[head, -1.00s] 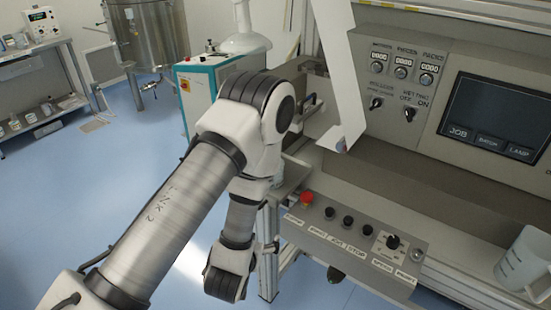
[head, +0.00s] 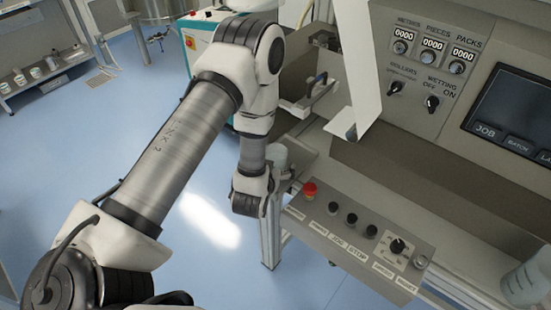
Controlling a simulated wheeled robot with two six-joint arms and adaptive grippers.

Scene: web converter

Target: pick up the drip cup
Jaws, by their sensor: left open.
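A small pale cylinder (head: 280,155), which looks like the drip cup, shows beside my left wrist at the left end of the machine. Its lower part is hidden by my wrist and gripper. My left gripper (head: 285,182) is open, just right of the wrist and close below the pale cylinder. Its fingers are small and mostly hidden, and I cannot tell whether they touch the cylinder. My right gripper is not in view.
A control panel (head: 352,238) with a red stop button (head: 310,190) juts out right of my gripper. A white web strip (head: 358,70) hangs above it. A translucent jug (head: 526,278) stands at the right edge. Blue floor (head: 110,170) is clear on the left.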

